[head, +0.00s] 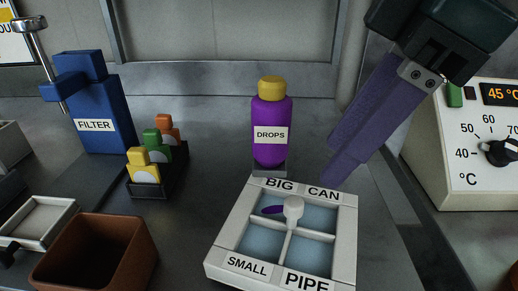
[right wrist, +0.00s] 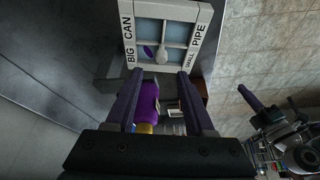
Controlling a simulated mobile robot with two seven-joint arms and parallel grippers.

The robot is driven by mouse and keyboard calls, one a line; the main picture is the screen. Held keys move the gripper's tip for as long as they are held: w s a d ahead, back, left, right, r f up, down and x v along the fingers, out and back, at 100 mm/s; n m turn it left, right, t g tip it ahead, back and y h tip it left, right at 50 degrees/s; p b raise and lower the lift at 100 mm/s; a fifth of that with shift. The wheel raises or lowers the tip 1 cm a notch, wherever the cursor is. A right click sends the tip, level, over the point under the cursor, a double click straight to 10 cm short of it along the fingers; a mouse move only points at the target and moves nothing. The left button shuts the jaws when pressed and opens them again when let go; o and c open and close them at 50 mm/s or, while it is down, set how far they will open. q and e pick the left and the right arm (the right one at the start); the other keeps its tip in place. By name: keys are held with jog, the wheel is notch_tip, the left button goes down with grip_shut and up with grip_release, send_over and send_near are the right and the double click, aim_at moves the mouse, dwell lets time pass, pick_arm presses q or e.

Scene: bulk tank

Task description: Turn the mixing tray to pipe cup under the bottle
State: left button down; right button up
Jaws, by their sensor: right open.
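The mixing tray (head: 348,248) is a white square with four pale-blue compartments, labelled BIG and CAN at the back and SMALL and PIPE in front. A white knob (head: 293,209) stands at its centre. A purple oval (head: 272,210) shows in the BIG compartment beside the knob. The purple DROPS bottle (head: 271,152) with a yellow cap stands upright behind the tray, nearest the BIG corner. My right gripper (head: 338,165) is open and empty, above and right of the tray's CAN corner. In the right wrist view its spread fingers (right wrist: 160,75) frame part of the bottle (right wrist: 148,103).
A blue FILTER unit (head: 98,108) and a black rack (head: 172,177) with yellow, green and orange pieces stand left. A brown container (head: 95,255) and white tray (head: 38,222) are front left. A temperature dial box (head: 465,150) stands right. The counter between rack and mixing tray is clear.

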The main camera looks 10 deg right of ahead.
aim_at(295, 202)
jog(key=b+x, duration=0.2)
jog(key=x, duration=0.7)
jog(key=shift+a+f, duration=0.2)
jog(key=shift+a, duration=0.05)
jog(key=c, duration=0.8)
grip_shut()
